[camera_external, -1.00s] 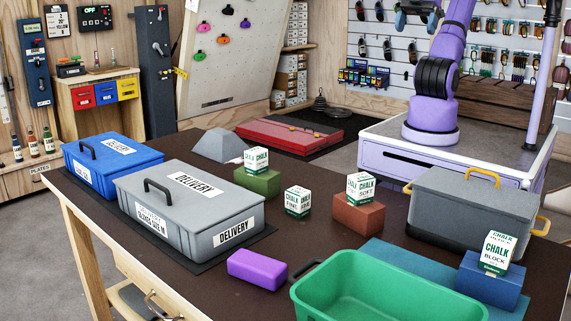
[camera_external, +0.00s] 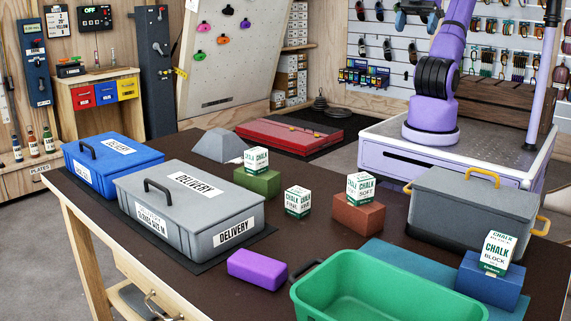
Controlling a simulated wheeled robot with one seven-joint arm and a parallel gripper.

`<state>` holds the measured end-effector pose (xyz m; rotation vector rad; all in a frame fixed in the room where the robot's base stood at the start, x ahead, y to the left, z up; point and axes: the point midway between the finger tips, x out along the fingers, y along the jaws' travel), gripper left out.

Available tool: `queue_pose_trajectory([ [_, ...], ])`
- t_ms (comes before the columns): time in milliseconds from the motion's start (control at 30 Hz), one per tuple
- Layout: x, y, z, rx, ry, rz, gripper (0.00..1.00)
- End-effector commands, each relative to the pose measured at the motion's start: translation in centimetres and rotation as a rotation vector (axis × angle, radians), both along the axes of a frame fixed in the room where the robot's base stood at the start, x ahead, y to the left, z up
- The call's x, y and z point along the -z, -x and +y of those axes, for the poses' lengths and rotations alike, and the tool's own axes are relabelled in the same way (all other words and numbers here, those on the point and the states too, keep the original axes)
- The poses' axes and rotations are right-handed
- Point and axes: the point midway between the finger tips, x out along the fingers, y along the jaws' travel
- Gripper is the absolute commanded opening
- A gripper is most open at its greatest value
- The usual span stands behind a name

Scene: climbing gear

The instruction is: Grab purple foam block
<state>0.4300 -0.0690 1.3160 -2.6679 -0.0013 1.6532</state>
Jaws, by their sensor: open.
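The purple foam block (camera_external: 258,269) lies flat on the dark table, near its front edge, between the grey delivery box and the green bin. Nothing touches it from above. My purple arm stands on its base behind the table at the right. My gripper (camera_external: 404,18) shows only in part at the top edge of the view, high above and far behind the block. It is open, and I see nothing held in it.
The grey delivery box (camera_external: 188,236) stands left of the block, with a blue box (camera_external: 90,180) beyond. The green bin (camera_external: 390,302) is close on its right. Chalk cubes sit on a green block (camera_external: 258,184), a brown block (camera_external: 358,215) and a blue block (camera_external: 488,288).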

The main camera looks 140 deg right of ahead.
Motion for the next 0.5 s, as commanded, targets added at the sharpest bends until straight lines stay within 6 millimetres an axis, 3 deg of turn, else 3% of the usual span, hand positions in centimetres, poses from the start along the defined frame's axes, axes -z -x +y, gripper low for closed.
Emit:
queue_pose_trajectory([
  [67,0.0,0.0,0.0,0.0,0.0,0.0,0.85],
  [100,0.0,0.0,0.0,0.0,0.0,0.0,0.92],
  [367,0.0,0.0,0.0,-0.001,0.0,0.0,0.92],
  [500,-0.5,-1.2,0.0,-0.03,0.015,0.01,0.92],
])
